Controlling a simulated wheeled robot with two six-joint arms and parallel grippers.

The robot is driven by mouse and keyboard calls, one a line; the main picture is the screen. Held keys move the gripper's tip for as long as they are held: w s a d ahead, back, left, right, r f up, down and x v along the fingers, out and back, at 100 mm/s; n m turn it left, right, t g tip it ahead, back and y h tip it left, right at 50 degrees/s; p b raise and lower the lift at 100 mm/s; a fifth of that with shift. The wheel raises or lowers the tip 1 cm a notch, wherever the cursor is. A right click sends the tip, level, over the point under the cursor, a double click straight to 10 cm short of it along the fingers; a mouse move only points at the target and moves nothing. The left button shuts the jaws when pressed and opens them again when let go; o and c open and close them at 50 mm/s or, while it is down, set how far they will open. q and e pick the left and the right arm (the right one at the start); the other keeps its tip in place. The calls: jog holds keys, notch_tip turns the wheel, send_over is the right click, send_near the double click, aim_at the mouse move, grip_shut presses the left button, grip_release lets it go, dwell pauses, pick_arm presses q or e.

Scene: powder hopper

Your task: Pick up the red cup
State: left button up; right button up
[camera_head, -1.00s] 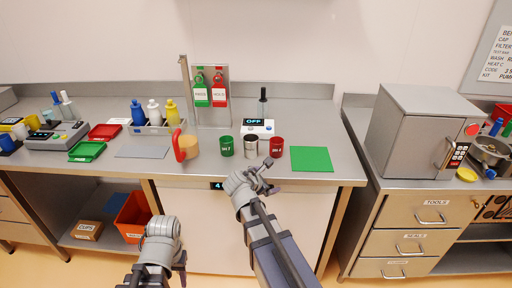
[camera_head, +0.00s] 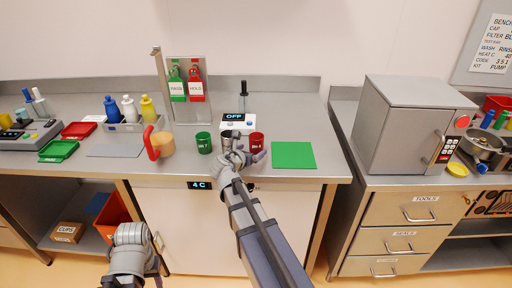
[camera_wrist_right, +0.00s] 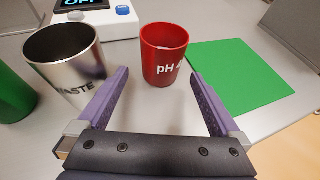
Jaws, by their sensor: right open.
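The red cup (camera_head: 257,143), marked pH, stands upright on the steel bench. In the right wrist view the red cup (camera_wrist_right: 163,54) is ahead of my right gripper (camera_wrist_right: 162,88), roughly between the lines of its two open purple fingers, which are empty. In the head view my right gripper (camera_head: 242,158) is at the bench's front edge, beside the red cup. My left gripper (camera_head: 150,272) is low in front of the bench, and its finger state is unclear.
A silver WASTE cup (camera_wrist_right: 68,62) stands close left of the red cup, with a green cup (camera_head: 203,143) beyond it. A display device (camera_head: 237,123) sits behind. A flat green mat (camera_head: 293,155) lies to the right. A tan container with a red handle (camera_head: 163,144) stands farther left.

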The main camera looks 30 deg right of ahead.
aim_at(254, 148)
jog(key=shift+r+b+x, duration=0.2)
jog(key=shift+b+x, duration=0.6)
jog(key=shift+x, duration=1.75)
jog(key=shift+c, duration=0.4)
jog(key=c, duration=1.3)
